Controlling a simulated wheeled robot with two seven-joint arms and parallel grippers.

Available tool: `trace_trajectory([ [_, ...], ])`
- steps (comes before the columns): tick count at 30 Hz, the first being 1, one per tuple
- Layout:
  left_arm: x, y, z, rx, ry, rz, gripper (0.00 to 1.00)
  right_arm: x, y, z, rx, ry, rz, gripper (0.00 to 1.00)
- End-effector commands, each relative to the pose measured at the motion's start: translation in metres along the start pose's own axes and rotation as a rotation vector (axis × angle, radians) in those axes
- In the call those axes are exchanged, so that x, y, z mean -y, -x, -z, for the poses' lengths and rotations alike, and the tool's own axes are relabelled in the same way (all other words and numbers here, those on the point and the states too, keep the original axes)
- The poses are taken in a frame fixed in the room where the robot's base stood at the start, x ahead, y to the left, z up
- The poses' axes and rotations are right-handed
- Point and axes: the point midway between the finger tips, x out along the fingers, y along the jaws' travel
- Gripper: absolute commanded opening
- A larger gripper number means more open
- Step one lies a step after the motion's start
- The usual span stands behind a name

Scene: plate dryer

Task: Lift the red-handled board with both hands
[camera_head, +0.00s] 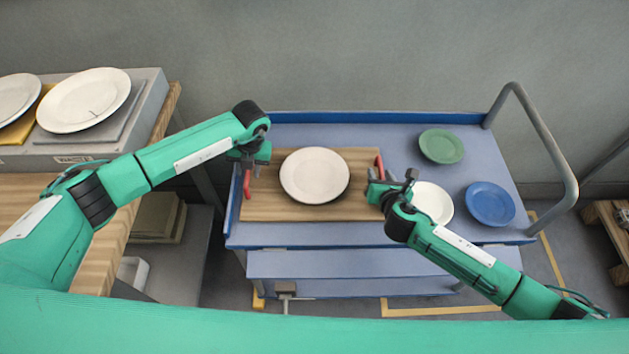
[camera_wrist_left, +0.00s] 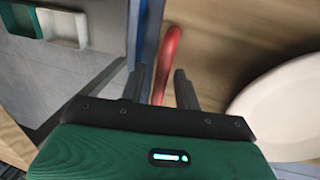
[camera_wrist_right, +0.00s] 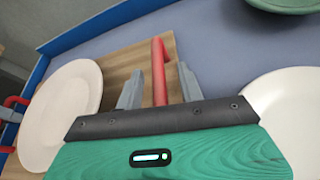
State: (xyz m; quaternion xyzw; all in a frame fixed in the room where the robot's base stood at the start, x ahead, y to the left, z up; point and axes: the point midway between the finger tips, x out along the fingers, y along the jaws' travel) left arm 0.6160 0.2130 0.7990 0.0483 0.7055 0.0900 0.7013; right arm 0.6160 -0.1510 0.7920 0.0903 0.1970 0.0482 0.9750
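The wooden board (camera_head: 262,206) lies on the blue cart with a white plate (camera_head: 314,175) on it. It has a red left handle (camera_head: 247,184) and a red right handle (camera_head: 379,163). My left gripper (camera_head: 250,174) is at the left handle; in the left wrist view its two fingers (camera_wrist_left: 160,88) stand apart on either side of the red handle (camera_wrist_left: 170,55). My right gripper (camera_head: 376,178) is at the right handle; in the right wrist view its fingers (camera_wrist_right: 160,88) stand apart around the red handle (camera_wrist_right: 159,70). Gaps show beside both handles.
The blue cart (camera_head: 400,150) also bears a green plate (camera_head: 441,146), a blue plate (camera_head: 490,204) and a white plate (camera_head: 433,203) close to my right gripper. A wooden table (camera_head: 120,235) stands at the left. A grey rail (camera_head: 545,135) rises at the cart's right end.

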Motion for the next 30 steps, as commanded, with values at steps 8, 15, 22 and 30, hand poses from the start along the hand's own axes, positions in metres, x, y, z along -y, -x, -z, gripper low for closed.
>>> trace_trajectory([
  [8,0.0002,-0.0001,0.0001,0.0,0.0,0.0,0.23,0.0001,0.0,0.0001,0.0,0.0,0.0,0.28],
  [15,0.0003,0.0001,0.0002,0.0,0.0,0.0,0.0,0.0003,0.0001,0.0002,0.0,0.0,0.0,0.0],
  [22,0.0002,0.0002,0.0001,0.0,0.0,0.0,0.0,0.0003,0.0002,0.0002,0.0,0.0,0.0,0.0],
  [30,-0.0006,0.0053,-0.0006,0.001,0.0,0.001,0.0,-0.001,0.0017,-0.005,0.002,0.0,-0.001,0.0],
])
